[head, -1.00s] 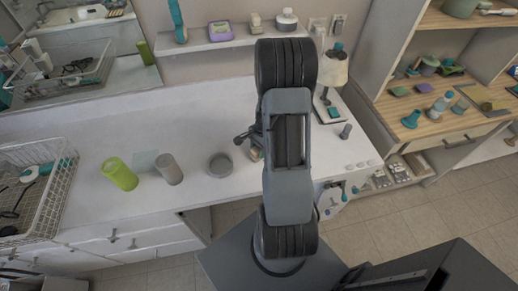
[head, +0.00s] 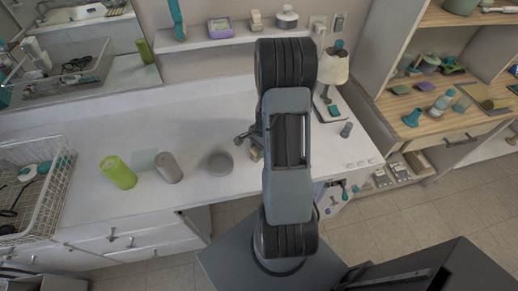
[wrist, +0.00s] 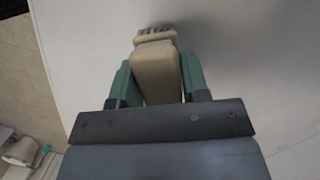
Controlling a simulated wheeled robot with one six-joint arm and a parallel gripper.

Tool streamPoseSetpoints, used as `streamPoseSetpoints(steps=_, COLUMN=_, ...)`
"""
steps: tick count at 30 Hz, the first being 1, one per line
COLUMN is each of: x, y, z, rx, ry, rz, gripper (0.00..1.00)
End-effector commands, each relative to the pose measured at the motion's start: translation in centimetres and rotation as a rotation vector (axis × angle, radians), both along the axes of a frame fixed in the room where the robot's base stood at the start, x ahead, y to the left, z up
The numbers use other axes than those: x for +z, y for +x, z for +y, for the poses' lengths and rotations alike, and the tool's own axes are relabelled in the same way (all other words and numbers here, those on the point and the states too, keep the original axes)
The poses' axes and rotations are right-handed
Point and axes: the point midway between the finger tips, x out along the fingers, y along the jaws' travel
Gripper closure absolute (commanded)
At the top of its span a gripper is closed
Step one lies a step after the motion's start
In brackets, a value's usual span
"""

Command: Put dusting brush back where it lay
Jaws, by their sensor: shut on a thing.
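The dusting brush (wrist: 155,68) has a beige body with a darker, bristly-looking end at the top of the wrist view. My gripper (wrist: 155,80) has green fingers, one on each side of the brush, and is shut on it. The brush is over the white counter (wrist: 240,60); I cannot tell whether it touches the surface. In the head view my arm hides most of the gripper, and a small beige piece (head: 255,153), probably the brush, shows just left of the arm.
On the counter stand a green cup (head: 118,172), a grey cylinder (head: 168,167) and a round grey dish (head: 220,162). The counter's middle back is clear.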

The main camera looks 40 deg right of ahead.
Motion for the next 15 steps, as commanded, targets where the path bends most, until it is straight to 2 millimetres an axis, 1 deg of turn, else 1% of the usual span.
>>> streamPoseSetpoints(steps=3, x=0.01, y=0.0, z=0.0, rx=0.0, ry=0.0, rz=0.0, gripper=0.92)
streamPoseSetpoints(steps=4, x=0.01, y=0.0, z=0.01, rx=0.0, ry=0.0, rz=0.0, gripper=0.55)
streamPoseSetpoints(steps=12, x=0.01, y=0.0, z=0.01, rx=0.0, ry=0.0, rz=0.0, gripper=0.3)
streamPoseSetpoints(steps=15, x=0.01, y=0.0, z=0.01, rx=0.0, ry=0.0, rz=0.0, gripper=0.28)
